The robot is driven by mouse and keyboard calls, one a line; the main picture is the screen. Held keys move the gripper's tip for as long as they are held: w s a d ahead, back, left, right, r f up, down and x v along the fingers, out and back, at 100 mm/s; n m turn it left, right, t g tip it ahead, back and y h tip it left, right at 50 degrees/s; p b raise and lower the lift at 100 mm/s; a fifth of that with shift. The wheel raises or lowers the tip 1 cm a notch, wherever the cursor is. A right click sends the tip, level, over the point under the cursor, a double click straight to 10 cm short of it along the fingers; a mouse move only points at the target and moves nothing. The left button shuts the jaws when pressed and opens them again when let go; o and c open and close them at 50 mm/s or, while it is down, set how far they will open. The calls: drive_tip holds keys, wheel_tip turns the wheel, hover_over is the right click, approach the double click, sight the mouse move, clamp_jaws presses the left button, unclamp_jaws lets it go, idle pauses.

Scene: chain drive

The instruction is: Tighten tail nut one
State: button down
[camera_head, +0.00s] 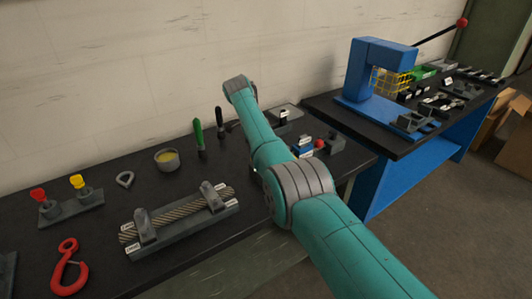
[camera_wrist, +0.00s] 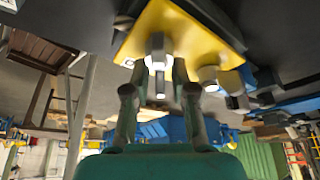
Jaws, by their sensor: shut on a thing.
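My gripper (camera_wrist: 158,84) is in the wrist view, its two fingers closed on the sides of a pale hex nut (camera_wrist: 158,52). The nut sits against a yellow plate (camera_wrist: 180,30). A second pale nut with a stud (camera_wrist: 216,78) stands on the same plate, just right of the fingers. A small dark-and-white mark shows at the plate's left edge, too small to read, so I cannot tell from a label which nut is number one. In the head view my arm hides the gripper, the plate and the nuts.
A dark bench holds a rope in a clamp fixture (camera_head: 182,226), a red hook (camera_head: 68,268), a tin (camera_head: 167,160), a metal ring (camera_head: 125,179) and a green-handled tool (camera_head: 199,137). A blue press (camera_head: 376,58) stands on the right bench. Bare bench lies around the tin.

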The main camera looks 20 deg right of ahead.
drive_tip(key=shift+a+r+m+y, duration=0.15)
drive_tip(key=shift+m+y, duration=0.15)
drive_tip(key=shift+m, duration=0.5)
idle(0.4)
drive_tip(key=c, duration=1.2)
unclamp_jaws()
drive_tip(key=shift+s, duration=0.1)
drive_tip(key=shift+c, duration=0.2)
wheel_tip(320, 180, up, 10)
drive_tip(key=shift+f, duration=0.1)
